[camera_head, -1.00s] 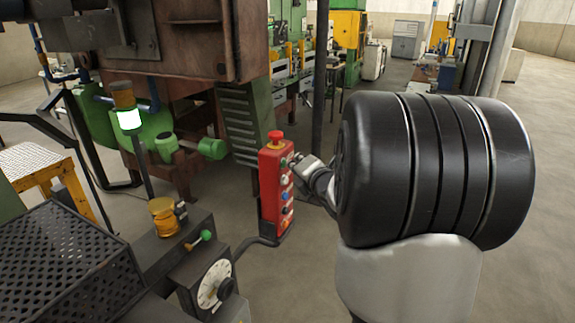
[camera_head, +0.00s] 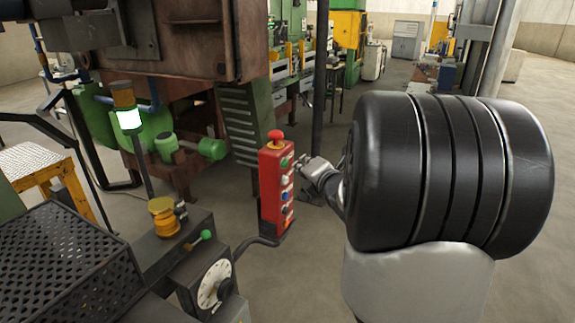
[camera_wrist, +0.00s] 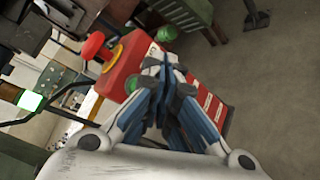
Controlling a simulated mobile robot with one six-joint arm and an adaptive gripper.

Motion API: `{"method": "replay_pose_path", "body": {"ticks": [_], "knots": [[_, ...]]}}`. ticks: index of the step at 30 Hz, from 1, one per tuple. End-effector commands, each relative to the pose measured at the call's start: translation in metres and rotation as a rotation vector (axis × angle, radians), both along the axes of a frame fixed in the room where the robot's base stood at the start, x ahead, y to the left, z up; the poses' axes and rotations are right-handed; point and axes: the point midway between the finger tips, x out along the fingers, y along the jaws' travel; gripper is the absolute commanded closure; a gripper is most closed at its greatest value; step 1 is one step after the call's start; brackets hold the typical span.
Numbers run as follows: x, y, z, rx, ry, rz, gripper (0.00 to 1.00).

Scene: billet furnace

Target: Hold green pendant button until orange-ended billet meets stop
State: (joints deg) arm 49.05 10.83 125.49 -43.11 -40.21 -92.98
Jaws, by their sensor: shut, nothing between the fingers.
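My gripper (camera_head: 303,161) is shut and empty, at about the green button's height. A small gap separates the fingertips from the button. In the wrist view the closed fingers (camera_wrist: 164,68) overlap the pendant face. I cannot make out the orange-ended billet or the stop.
A lit lamp (camera_head: 129,119) stands on a post at the left. Below the pendant are a white dial (camera_head: 213,284) and a green-knobbed lever (camera_head: 206,235). A perforated black cover (camera_head: 60,255) fills the lower left. Open floor lies right of the pendant.

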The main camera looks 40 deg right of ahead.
Motion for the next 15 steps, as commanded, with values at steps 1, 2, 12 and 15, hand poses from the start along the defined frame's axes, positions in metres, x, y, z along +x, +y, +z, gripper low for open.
{"method": "replay_pose_path", "body": {"ticks": [1, 2, 12, 15], "knots": [[0.0, 0.0, 0.0, 0.0, 0.0, 0.0, 1.0], [0.0, 0.0, 0.0, 0.0, 0.0, 0.0, 1.0], [-0.026, -0.011, 0.001, -0.001, 0.0, -0.004, 1.0], [-0.035, -0.015, 0.001, 0.0, -0.001, -0.004, 1.0]]}}
